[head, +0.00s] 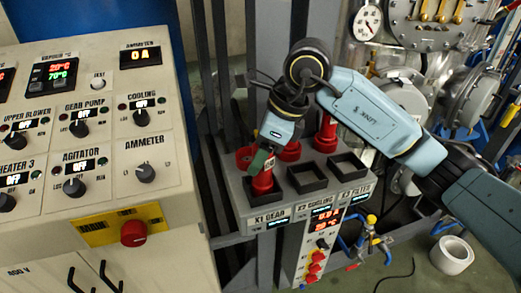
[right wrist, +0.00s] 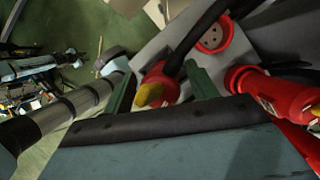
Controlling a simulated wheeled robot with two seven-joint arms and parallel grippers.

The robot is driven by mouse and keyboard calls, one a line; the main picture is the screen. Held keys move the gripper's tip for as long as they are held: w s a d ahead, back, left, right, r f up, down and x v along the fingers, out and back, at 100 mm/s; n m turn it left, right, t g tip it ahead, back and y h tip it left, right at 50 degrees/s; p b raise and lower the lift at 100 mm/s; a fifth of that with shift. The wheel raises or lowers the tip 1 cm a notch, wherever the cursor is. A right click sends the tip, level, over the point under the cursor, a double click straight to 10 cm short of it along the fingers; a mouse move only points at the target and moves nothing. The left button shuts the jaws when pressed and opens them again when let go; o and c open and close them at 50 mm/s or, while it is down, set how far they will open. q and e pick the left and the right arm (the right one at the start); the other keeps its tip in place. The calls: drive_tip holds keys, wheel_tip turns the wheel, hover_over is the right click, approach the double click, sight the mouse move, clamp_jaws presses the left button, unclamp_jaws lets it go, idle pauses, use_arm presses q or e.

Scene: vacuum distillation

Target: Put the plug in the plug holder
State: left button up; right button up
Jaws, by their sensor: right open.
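A red plug (head: 262,184) stands upright at the front-left black square holder (head: 264,197), above the K1 GEAR label. My right gripper (head: 263,164) is right above this plug, pointing down. In the right wrist view its two green fingers (right wrist: 163,92) are apart, on either side of the red plug with a yellow end (right wrist: 152,93). I cannot tell whether they touch it. Two more black square holders, the middle one (head: 307,177) and the right one (head: 347,166), look empty. My left gripper is not in view.
Another red plug (head: 326,135) stands at the back of the grey box. A red socket (head: 289,151) is behind the holders; a red socket face with holes (right wrist: 213,36) shows in the wrist view. The control panel (head: 100,140) is close on the left.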

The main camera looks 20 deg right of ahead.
drive_tip(key=b+v, duration=0.1)
drive_tip(key=v, duration=1.1)
